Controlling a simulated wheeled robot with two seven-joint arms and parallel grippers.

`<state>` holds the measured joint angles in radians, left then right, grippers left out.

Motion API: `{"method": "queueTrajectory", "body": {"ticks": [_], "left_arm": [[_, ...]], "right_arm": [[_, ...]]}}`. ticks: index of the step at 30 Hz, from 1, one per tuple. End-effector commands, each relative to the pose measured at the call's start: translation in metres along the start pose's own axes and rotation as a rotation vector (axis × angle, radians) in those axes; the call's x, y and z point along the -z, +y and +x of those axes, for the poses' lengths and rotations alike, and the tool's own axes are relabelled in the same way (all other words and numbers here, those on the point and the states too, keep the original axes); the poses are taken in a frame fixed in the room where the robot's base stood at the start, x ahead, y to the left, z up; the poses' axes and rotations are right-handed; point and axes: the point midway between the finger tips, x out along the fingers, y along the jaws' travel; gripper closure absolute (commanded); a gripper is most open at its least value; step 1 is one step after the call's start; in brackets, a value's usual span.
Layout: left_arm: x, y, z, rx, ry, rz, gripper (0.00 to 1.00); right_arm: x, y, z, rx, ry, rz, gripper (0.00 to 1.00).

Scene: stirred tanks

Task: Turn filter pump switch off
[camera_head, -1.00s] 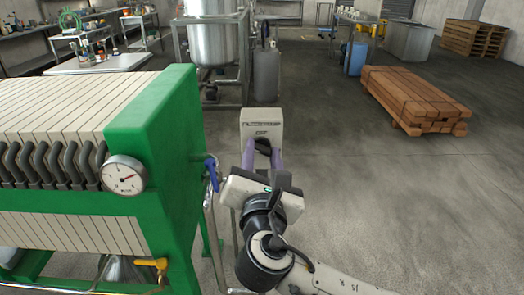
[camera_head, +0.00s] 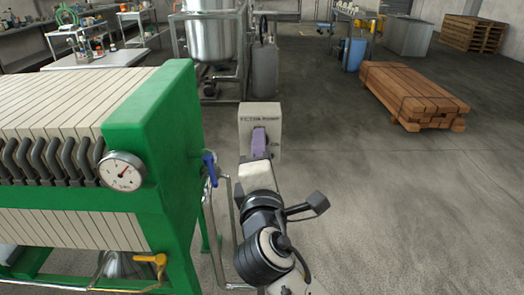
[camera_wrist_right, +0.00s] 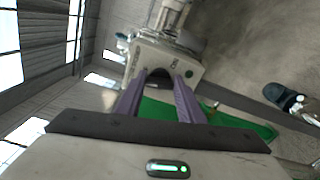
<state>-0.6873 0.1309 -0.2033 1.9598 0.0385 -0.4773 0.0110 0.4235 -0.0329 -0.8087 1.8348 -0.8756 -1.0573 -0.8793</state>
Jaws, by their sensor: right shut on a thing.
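The filter pump switch box (camera_head: 246,113) is a pale grey box beyond the green frame's right side, with small dark lettering along the top of its face. My right gripper (camera_head: 259,133) reaches its front and is shut on the switch knob, with its purple fingers seen edge-on. In the right wrist view the two purple fingers (camera_wrist_right: 160,82) reach the face of the box (camera_wrist_right: 148,54), one on each side of the dark knob (camera_wrist_right: 158,73). Most of the knob is hidden by the fingers, so its exact position cannot be told. My left gripper is not in view.
A green filter press (camera_head: 150,115) with a pressure gauge (camera_head: 121,171), a blue-handled valve (camera_head: 209,168) and a yellow valve (camera_head: 150,259) stands close on the left. Stacked timber (camera_head: 410,95) lies at the back right. The floor on the right is clear.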

Motion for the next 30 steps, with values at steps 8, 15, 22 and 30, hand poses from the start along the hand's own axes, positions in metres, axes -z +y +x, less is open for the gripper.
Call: {"method": "queueTrajectory", "body": {"ticks": [8, 15, 22, 30], "left_arm": [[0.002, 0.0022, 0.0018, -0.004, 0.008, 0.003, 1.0], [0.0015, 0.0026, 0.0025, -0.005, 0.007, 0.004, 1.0], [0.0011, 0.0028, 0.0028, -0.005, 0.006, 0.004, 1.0], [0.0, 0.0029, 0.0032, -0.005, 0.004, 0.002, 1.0]], "right_arm": [[0.0006, -0.0026, -0.0004, 0.004, 0.0, 0.162, 0.88], [0.0007, -0.0025, -0.0004, 0.003, 0.001, 0.224, 0.88], [0.0007, -0.0024, -0.0003, 0.003, 0.001, 0.24, 0.88], [0.0008, -0.0024, -0.0003, 0.004, 0.001, 0.24, 0.88]]}}
